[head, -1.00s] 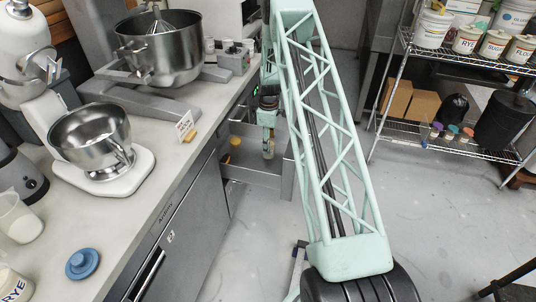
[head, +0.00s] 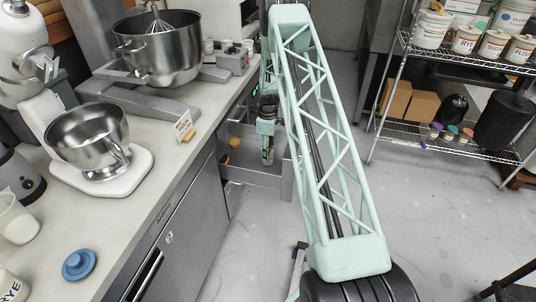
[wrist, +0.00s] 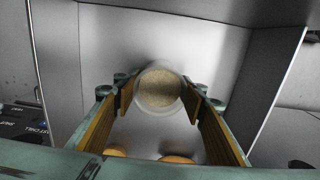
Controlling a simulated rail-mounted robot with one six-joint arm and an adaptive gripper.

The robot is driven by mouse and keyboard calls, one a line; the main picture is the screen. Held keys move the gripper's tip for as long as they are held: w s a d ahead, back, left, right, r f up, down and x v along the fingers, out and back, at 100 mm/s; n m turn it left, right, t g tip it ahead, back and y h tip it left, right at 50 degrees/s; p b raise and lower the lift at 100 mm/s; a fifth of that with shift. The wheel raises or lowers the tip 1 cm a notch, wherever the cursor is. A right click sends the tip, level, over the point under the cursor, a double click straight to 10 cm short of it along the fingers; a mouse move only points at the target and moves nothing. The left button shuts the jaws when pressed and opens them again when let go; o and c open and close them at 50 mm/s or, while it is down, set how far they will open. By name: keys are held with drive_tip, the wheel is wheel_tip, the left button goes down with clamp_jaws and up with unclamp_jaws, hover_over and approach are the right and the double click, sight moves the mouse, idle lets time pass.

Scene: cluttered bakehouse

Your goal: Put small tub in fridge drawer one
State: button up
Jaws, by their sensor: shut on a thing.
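The small tub (wrist: 160,91) is round and translucent, with a beige top or contents, seen from above in the wrist view. My gripper (wrist: 161,103) is shut on it, one finger on each side. In the head view my gripper (head: 267,138) points down over the open fridge drawer (head: 250,172), and the tub (head: 267,157) shows small and partly hidden below it. Grey drawer walls (wrist: 270,85) surround the tub in the wrist view. I cannot tell whether the tub touches the drawer floor.
An orange item (head: 234,142) sits in the drawer's left part. Two orange-brown rounded things (wrist: 178,158) show near my fingers in the wrist view. The counter (head: 130,210) on the left carries mixers and a blue lid (head: 79,264). A wire shelf (head: 450,145) stands right, with clear floor between.

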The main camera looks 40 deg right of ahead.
drive_tip(key=shift+f, duration=0.1)
idle(0.3)
drive_tip(key=o, duration=1)
wheel_tip(320, 180, up, 12)
drive_tip(key=p, duration=0.2)
drive_tip(key=shift+p, duration=0.4)
idle(0.3)
